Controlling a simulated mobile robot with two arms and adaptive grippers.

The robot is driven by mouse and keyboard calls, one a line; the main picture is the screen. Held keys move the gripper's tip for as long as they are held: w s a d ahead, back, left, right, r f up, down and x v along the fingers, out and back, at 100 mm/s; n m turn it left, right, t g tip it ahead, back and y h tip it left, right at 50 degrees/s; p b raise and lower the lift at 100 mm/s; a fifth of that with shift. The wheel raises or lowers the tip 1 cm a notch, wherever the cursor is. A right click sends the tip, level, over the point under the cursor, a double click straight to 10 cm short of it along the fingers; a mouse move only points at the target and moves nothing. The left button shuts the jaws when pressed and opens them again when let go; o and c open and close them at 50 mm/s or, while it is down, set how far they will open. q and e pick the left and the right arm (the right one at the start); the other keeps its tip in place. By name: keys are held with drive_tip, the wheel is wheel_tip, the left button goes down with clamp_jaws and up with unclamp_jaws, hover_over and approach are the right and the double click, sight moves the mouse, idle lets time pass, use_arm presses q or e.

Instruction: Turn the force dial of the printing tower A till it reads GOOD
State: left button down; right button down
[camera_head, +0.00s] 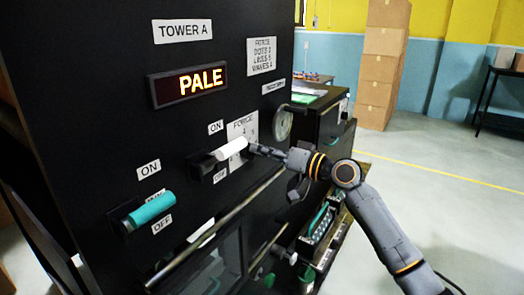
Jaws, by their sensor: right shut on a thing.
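The black front of printing tower A (100,70) fills the left half, with a TOWER A label at its top. Its lit display (188,83) reads PALE. The white FORCE plate (243,127) sits lower right of the display. My right gripper (254,149) is at this plate, shut on the force dial. The dial itself is hidden by the fingers and the white lever handle, so its setting cannot be read. My left gripper is not in view.
A white lever handle (231,149) sticks out close beside my right fingertips. A teal ON/OFF lever (151,208) is lower left. A metal rail (215,229) runs below. Stacked cardboard boxes (380,68) stand behind; the floor at right is open.

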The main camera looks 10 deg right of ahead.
drive_tip(key=shift+d+m, duration=0.1)
drive_tip(key=shift+m, duration=0.8)
drive_tip(key=shift+w, duration=0.1)
drive_tip(key=c, duration=1.4)
unclamp_jaws()
drive_tip(key=v, duration=1.2)
